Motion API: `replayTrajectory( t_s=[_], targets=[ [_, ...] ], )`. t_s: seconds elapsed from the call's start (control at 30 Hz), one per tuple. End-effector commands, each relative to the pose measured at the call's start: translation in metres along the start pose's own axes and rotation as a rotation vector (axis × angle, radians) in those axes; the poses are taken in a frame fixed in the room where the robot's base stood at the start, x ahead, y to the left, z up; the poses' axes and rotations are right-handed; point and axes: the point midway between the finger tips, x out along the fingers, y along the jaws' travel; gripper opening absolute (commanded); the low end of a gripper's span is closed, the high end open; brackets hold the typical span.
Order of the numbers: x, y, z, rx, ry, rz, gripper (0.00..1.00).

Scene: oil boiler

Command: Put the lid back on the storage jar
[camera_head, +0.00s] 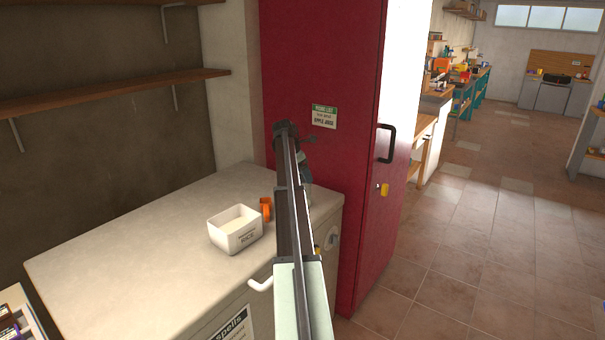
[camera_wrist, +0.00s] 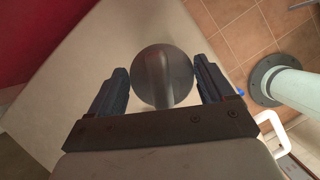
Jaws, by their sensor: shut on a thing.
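My gripper (camera_wrist: 161,66) shows in the wrist view with its two dark fingers on either side of a round grey lid (camera_wrist: 178,62) with a raised bar grip. It is shut on this lid above the pale counter top. In the head view my arm hides most of the gripper and the lid. I cannot make out the storage jar: it may be hidden under the lid or behind my arm, and I cannot tell whether the lid touches anything below.
A tall red cabinet (camera_head: 345,120) rises close behind. A white handle (camera_head: 260,285) sticks out at the counter front. The counter's left part is clear.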

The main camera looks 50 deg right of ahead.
Motion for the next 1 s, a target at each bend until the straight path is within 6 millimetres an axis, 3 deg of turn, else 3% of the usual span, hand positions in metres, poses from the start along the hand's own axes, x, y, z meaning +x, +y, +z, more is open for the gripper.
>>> replayTrajectory(
  t_s=[0.9, 0.93, 1.0],
  targets=[
    [0.0016, 0.0000, -0.0006, 0.000, 0.000, 0.000, 0.52],
    [0.0016, 0.0000, -0.0006, 0.000, 0.000, 0.000, 0.84],
    [0.0016, 0.0000, -0.0006, 0.000, 0.000, 0.000, 0.91]
  ],
)
